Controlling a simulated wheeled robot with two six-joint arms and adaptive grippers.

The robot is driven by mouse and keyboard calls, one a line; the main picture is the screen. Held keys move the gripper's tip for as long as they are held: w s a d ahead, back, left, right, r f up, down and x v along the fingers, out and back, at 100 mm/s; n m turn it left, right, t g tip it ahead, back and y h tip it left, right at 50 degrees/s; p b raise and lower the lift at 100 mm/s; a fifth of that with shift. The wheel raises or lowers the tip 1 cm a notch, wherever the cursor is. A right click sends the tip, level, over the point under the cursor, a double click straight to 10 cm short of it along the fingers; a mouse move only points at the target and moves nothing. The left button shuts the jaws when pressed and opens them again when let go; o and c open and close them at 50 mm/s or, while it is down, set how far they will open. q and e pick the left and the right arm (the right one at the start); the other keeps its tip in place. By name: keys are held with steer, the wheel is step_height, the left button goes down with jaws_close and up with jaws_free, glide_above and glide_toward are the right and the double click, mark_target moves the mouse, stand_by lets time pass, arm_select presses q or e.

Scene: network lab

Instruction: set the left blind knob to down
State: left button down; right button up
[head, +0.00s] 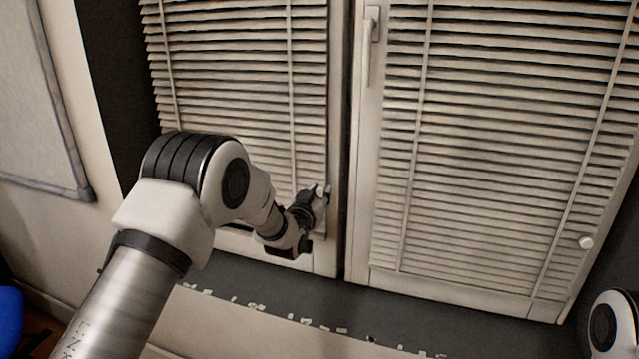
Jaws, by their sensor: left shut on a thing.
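My left gripper (318,193) is at the lower right corner of the left blind (225,90), by the window frame. It is shut on the left blind knob (319,190), a small pale knob mostly hidden by the fingers. The marking or exact turn of the knob cannot be made out. The left blind's slats hang lowered over the left window. My right gripper is out of view; only a part of my right arm shows at the lower right edge.
A second blind (500,130) covers the right window, with its own round white knob (586,242) at the lower right. A window handle (371,35) sits on the middle frame. A dark sill (400,315) runs below. A framed board (35,100) hangs at the left.

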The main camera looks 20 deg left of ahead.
arm_select(q)
steer(key=shift+f+b, duration=0.45)
steer(key=shift+f, duration=0.9)
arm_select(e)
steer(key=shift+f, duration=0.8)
arm_select(q)
steer(key=shift+s, duration=0.1)
steer(key=c, duration=0.9)
jaws_free()
steer(key=shift+f, duration=0.1)
steer(key=s, duration=1.2)
steer(key=shift+a, duration=0.2)
steer(key=shift+w, duration=0.1)
